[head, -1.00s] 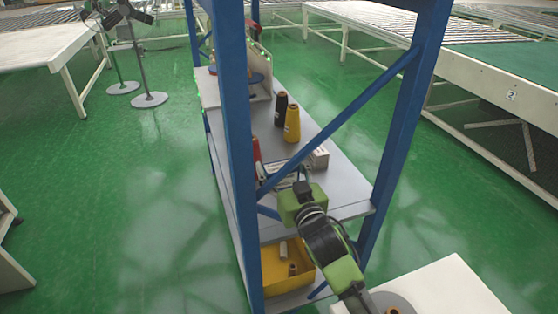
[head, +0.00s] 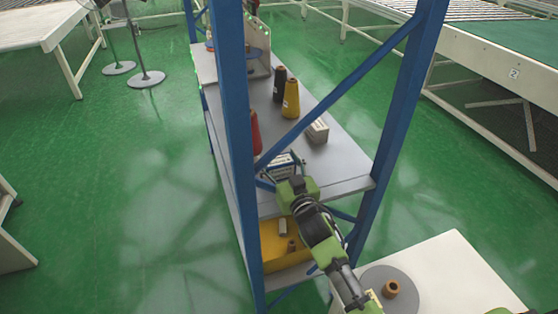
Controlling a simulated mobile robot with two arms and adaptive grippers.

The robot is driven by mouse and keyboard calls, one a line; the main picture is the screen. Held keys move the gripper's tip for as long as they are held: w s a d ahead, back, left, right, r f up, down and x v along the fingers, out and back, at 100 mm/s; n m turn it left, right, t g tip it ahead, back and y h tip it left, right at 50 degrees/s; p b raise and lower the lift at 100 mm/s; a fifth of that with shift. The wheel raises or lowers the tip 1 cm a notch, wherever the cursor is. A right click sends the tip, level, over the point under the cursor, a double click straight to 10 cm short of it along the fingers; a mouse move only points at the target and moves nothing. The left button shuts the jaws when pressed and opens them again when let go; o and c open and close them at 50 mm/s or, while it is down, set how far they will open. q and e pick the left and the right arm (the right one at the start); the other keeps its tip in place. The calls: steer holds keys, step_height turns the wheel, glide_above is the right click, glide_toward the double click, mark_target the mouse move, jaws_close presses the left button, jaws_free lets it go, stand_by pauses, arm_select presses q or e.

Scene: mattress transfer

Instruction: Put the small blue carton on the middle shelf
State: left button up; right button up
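I cannot make out a small blue carton for certain in the head view. My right arm reaches in from the lower right to the near end of the blue-framed rack. My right gripper (head: 278,172) is at the top grey shelf (head: 335,165), by the near edge and behind the blue diagonal brace. A pale box with dark stripes (head: 283,160) shows at its fingers. The wrist and brace hide much of the fingers, so I cannot tell if they hold it. My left gripper is not in view.
The top shelf bears a pale carton (head: 317,131), a yellow cone (head: 291,99), a black cone (head: 279,84) and a red cone (head: 255,132). A yellow bin (head: 272,244) with small items sits lower. A white table (head: 450,270) with a grey disc (head: 372,282) stands lower right.

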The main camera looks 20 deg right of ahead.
steer(key=o, duration=1)
steer(key=shift+f, duration=0.1)
steer(key=shift+o, duration=1.2)
steer(key=shift+r, duration=0.2)
steer(key=shift+s+f, duration=0.15)
steer(key=shift+s, duration=0.2)
steer(key=s+b, duration=0.1)
steer(key=s, duration=1)
steer(key=shift+s+d, duration=0.2)
